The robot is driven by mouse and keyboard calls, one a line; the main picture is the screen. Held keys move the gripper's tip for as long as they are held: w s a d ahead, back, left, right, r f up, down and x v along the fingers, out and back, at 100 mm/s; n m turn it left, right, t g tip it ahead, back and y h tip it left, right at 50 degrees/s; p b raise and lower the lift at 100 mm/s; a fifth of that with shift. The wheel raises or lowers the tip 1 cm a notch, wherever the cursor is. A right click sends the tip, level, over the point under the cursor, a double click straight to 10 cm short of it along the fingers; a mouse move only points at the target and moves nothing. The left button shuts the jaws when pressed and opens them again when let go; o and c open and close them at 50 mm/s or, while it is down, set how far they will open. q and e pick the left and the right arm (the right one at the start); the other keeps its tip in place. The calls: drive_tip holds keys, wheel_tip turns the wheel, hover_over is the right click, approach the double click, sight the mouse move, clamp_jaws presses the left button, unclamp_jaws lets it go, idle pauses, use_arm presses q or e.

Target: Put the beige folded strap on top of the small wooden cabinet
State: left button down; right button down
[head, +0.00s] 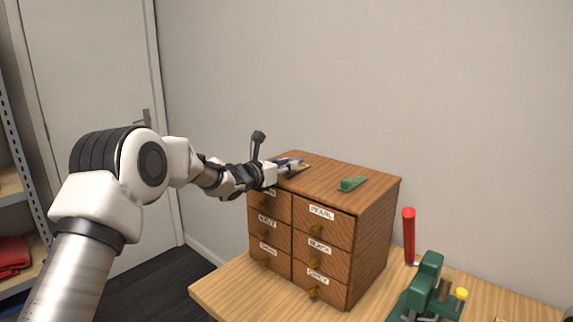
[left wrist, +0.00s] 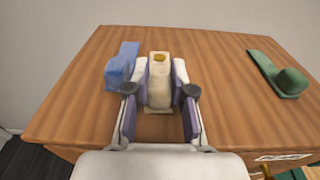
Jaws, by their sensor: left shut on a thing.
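The small wooden cabinet (head: 345,180) stands on the table, its flat top also filling much of the left wrist view (left wrist: 225,100). The beige folded strap (left wrist: 159,85), with a yellow button, is between the fingers of my left gripper (left wrist: 160,72). The gripper is shut on it. The strap is over the left part of the cabinet top; I cannot tell whether it touches the wood. In the head view my left gripper (head: 287,169) reaches in over the cabinet's left edge, and the strap is mostly hidden there. My right gripper is not in view.
On the cabinet top, a blue folded piece (left wrist: 122,65) lies close to the left finger and a green one (head: 351,183) lies farther right. The top's middle is clear. A green device with a red handle (head: 409,236) stands on the table (head: 235,291) at right.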

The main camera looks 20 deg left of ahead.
use_arm(q)
drive_tip(key=shift+f+b, duration=0.15)
drive_tip(key=shift+b, duration=0.15)
drive_tip(key=c, duration=1)
unclamp_jaws()
drive_tip(key=shift+r+p, duration=0.25)
drive_tip(key=shift+p, duration=0.05)
drive_tip(key=shift+s+a+f, duration=0.1)
drive_tip(key=shift+s, duration=0.2)
drive_tip(key=b+v, duration=0.3)
drive_tip(key=v, duration=0.8)
drive_tip(key=shift+s, duration=0.2)
